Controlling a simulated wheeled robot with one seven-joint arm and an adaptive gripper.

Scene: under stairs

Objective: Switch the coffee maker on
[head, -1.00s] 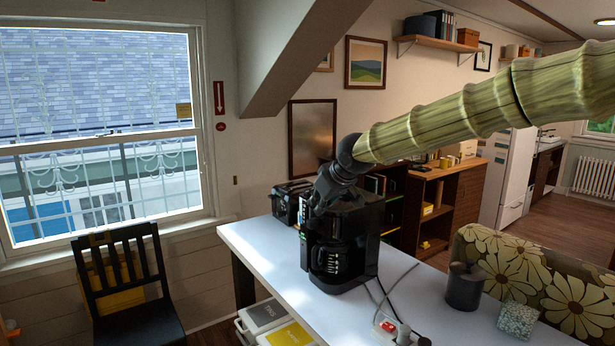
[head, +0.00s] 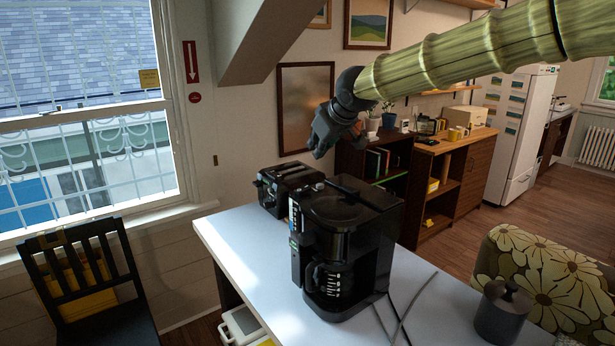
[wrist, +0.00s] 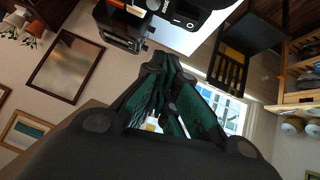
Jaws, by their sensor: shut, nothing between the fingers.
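The black coffee maker (head: 375,232) stands upright on the white table, with its glass carafe (head: 332,282) in its lower front. Part of it also shows at the top of the wrist view (wrist: 203,6), where a small dark switch-like piece with white marks (wrist: 185,22) is visible. My gripper (head: 319,150) is shut and empty, in the air above the coffee maker and apart from it. In the wrist view, the closed fingers (wrist: 160,68) point up toward the machine. Whether the coffee maker is on cannot be told.
A black toaster (head: 287,186) stands behind the coffee maker on the white table (head: 235,236). A grey canister (head: 502,312) is at the right front, and a cable (head: 405,312) lies between them. A black chair (head: 88,275) stands left of the table.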

